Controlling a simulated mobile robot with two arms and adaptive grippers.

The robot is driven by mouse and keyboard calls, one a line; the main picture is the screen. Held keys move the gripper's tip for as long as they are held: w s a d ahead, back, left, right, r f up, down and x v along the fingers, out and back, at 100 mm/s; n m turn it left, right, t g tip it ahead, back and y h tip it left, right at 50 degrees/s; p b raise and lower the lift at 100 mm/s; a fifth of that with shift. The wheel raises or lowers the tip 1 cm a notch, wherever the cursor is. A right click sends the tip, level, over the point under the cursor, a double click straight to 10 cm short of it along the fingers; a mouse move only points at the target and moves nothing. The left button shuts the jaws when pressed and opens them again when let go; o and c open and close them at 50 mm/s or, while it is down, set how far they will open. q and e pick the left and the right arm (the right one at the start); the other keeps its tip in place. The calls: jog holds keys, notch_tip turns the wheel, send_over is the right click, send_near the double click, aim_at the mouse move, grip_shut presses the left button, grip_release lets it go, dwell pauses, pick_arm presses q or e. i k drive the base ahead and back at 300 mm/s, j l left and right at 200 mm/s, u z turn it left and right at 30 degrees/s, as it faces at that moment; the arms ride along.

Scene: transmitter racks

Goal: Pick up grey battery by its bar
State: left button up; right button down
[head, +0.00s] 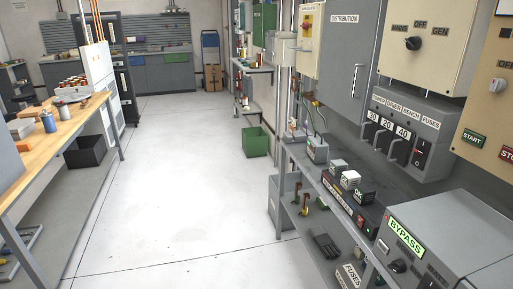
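A small grey box (317,151) with a pale label sits on the grey shelf bench along the right wall; it may be the grey battery, but its bar is too small to make out. Closer along the same bench, a row of small dark blocks with pale tops, one block (350,181) in the middle and another (365,194) marked OK in green, stands at a long black unit (350,208) with a red light or switch. I cannot tell whether any of these is the grey battery. Neither of my grippers is in view.
A grey BYPASS cabinet (450,240) stands at the near right. Fuse panel (408,135) and distribution box (345,60) hang above the bench. A lower shelf holds tools and a black item (325,246). A green bin (257,142) and wooden workbench (60,135) flank clear floor.

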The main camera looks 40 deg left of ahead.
aim_at(316, 149)
jog(key=k+u, duration=0.1)
jog(key=u, duration=0.8)
jog(key=i+j+z, duration=0.2)
jog(key=i+j, duration=0.25)
jog(key=i, duration=0.15)
